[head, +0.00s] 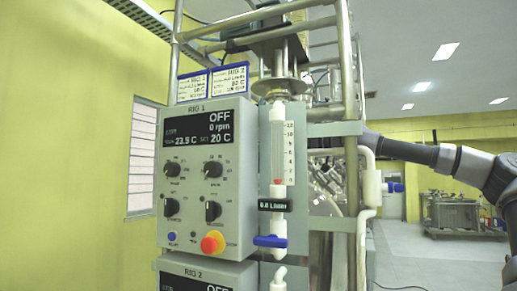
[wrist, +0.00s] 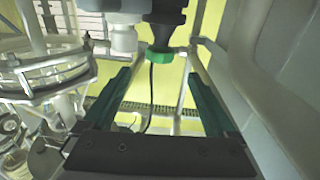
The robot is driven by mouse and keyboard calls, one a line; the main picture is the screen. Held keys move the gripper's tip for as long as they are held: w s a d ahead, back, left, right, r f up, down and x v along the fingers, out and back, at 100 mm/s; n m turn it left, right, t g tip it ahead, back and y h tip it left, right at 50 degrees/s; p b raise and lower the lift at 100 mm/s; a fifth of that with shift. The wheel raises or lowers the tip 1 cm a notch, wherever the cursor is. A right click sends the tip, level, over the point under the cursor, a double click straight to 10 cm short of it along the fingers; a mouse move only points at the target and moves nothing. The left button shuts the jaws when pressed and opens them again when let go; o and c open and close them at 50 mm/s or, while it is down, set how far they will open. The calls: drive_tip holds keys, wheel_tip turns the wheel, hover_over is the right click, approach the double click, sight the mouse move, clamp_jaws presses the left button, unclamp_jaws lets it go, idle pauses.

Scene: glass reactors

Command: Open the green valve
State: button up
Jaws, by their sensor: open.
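A bright green fitting (wrist: 160,58), the only such part I see and apparently the green valve, sits under a dark cylindrical body near the top middle of the wrist view. A thin dark line hangs below it. My gripper (wrist: 157,76) is open and empty, with one dark green finger to each side of the fitting in the picture. I cannot tell how far the fitting is beyond the fingertips. In the head view the green fitting and my gripper are hidden behind the rig; my arm reaches in from the right.
The rig's control panel (head: 207,175) and a syringe-like column with a blue handle (head: 270,241) face the head camera. Metal frame posts (head: 352,80) stand close to my arm. In the wrist view, glassware (wrist: 50,75) is at left and a white fitting (wrist: 123,38) is beside the dark body.

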drive_tip(key=x, duration=0.9)
drive_tip(key=c, duration=1.4)
drive_tip(key=shift+d+r+n+g+y, duration=0.1)
drive_tip(key=shift+n+g+y, duration=0.4)
drive_tip(key=shift+g, duration=0.4)
drive_tip(key=shift+w, duration=0.1)
drive_tip(key=shift+n, duration=0.3)
drive_tip(key=o, duration=1.4)
drive_tip(key=shift+d, duration=0.1)
